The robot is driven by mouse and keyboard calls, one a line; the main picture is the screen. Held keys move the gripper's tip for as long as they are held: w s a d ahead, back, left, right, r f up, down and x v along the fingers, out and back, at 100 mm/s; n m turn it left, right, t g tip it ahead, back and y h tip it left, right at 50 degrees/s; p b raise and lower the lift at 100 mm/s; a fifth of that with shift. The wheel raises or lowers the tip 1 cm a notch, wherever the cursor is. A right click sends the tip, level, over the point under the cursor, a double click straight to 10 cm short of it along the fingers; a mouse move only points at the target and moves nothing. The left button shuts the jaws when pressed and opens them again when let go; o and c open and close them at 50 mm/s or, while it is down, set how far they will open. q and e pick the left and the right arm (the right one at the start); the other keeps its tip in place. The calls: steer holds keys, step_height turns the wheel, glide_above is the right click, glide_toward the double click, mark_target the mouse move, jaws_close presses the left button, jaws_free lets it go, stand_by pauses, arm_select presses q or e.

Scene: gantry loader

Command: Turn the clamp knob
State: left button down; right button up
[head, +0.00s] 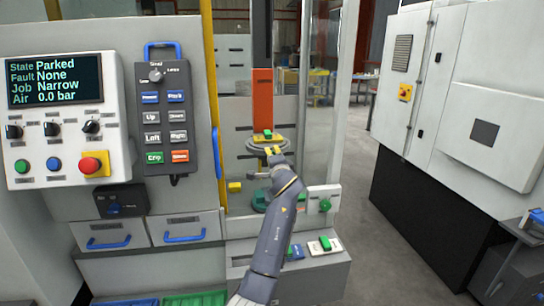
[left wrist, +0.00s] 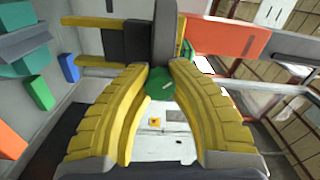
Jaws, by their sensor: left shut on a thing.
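My left gripper (head: 273,151) reaches up from below to the round grey fixture (head: 254,146) at the foot of the orange upright (head: 263,95). In the left wrist view its yellow fingers (left wrist: 162,66) are closed in on a thing. A round green knob (left wrist: 159,84) with a pale mark shows between them; I take it for the clamp knob. A dark grey bar (left wrist: 165,32) stands right at the fingertips. In the head view a small green part (head: 268,133) shows just above the fingers. The contact itself is partly hidden. My right gripper is not in view.
The control panel (head: 62,118) reads Parked, fault None, job Narrow, air 0.0 bar. A pendant (head: 166,118) hangs beside it. Clear guard panes and posts (head: 343,75) stand close right of my arm. A green round knob (head: 325,205) sits lower right.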

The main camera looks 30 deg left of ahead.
arm_select(q)
steer(key=shift+w+d, duration=0.15)
steer(key=shift+d, duration=0.1)
steer(key=c, duration=1.4)
jaws_free()
steer(key=shift+w+d, duration=0.1)
steer(key=shift+c, duration=0.2)
steer(key=o, duration=0.4)
steer(key=shift+a, duration=0.2)
steer(key=v, duration=1.2)
steer(key=shift+d, duration=0.1)
